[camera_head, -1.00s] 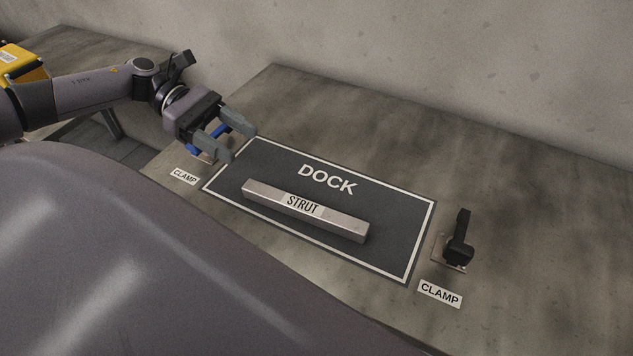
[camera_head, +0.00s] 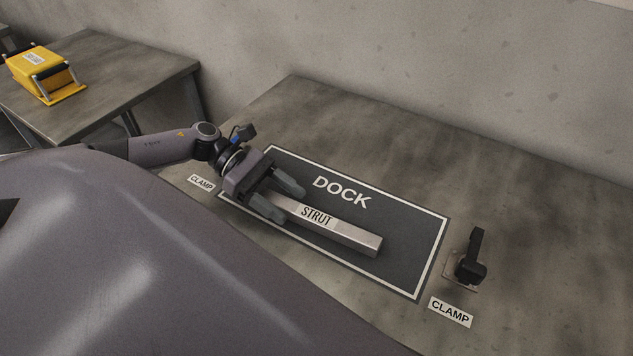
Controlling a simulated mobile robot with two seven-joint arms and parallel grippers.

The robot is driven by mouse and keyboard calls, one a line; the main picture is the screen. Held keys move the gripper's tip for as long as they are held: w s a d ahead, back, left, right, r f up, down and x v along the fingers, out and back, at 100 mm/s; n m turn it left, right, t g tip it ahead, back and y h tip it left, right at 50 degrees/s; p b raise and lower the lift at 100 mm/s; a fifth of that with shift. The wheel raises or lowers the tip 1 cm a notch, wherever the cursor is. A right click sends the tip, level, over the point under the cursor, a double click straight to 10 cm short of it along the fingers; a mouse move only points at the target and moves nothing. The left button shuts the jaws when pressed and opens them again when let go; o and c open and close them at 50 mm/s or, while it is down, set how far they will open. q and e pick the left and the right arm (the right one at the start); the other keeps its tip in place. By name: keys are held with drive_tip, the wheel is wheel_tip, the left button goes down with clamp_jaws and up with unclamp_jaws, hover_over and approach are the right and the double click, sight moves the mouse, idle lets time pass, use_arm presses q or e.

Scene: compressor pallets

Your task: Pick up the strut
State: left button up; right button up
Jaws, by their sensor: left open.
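The strut (camera_head: 350,234) is a pale grey bar with a "STRUT" label. It lies on the dark, white-bordered DOCK mat (camera_head: 415,235). My left gripper (camera_head: 291,202) is open at the strut's left end, with its fingers pointing right along the bar. The fingers and gripper body hide that end. I cannot tell whether the fingers touch the bar. My right gripper is not in view.
A black clamp (camera_head: 471,261) stands right of the mat, with a CLAMP label (camera_head: 451,312) in front. Another CLAMP label (camera_head: 201,183) is left. A yellow case (camera_head: 38,72) sits on a separate table (camera_head: 130,75). The bench behind the mat is clear.

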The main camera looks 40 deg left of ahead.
use_arm(q)
drive_tip(key=shift+w+d+f, duration=0.1)
drive_tip(key=shift+d+f, duration=0.05)
drive_tip(key=shift+d, duration=0.2)
clamp_jaws()
